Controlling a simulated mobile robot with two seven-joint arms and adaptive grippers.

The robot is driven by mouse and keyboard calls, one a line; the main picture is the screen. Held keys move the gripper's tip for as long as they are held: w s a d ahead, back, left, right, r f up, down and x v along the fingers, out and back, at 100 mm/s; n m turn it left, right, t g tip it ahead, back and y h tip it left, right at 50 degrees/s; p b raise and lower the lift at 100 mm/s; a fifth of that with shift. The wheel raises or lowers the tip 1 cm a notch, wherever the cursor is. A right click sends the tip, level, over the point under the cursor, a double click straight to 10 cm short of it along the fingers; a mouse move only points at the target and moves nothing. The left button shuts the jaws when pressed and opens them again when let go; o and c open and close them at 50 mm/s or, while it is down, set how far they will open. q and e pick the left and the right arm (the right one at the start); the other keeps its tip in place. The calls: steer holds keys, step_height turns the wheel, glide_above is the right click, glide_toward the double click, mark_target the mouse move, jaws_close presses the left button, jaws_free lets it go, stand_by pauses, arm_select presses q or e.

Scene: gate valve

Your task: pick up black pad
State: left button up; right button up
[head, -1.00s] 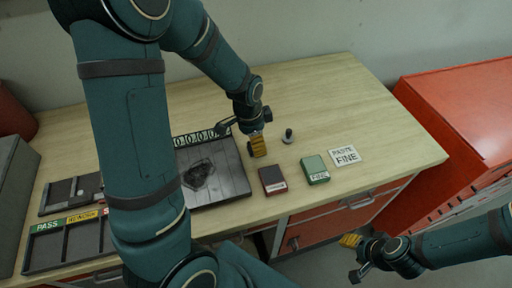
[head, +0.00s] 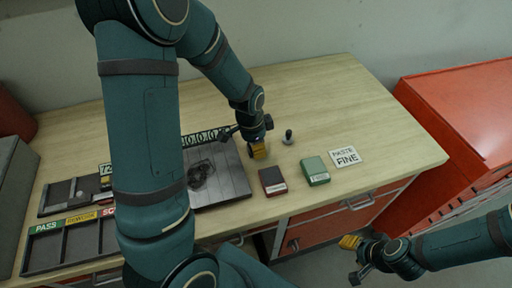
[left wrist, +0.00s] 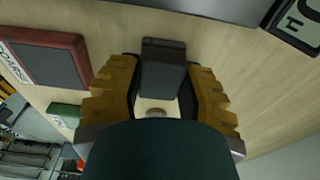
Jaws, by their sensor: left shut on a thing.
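The black pad (left wrist: 163,70) is a small dark block seen between the two yellow fingers in the left wrist view. In the head view it is mostly hidden, with a dark edge (head: 250,150) beside the fingers. My left gripper (head: 259,152) is shut on it, just right of the dark slab; its fingers also show in the left wrist view (left wrist: 165,97). I cannot tell whether the pad touches the table. My right gripper (head: 350,242) is in front of the bench, away from the pad; its fingers are too small to judge.
A dark, stained slab (head: 232,184) lies left of my left gripper. A red-edged block (head: 272,180), a green block (head: 315,170), a FINE card (head: 346,156) and a small dark knob (head: 288,137) are to the right. A labelled tray (head: 45,245) is at left. The back right tabletop is clear.

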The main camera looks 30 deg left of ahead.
arm_select(q)
step_height(320, 180, up, 10)
steer(key=shift+r+p, duration=0.1)
steer(key=shift+p, duration=0.5)
steer(key=shift+o, duration=1.1)
steer(key=shift+c, duration=0.5)
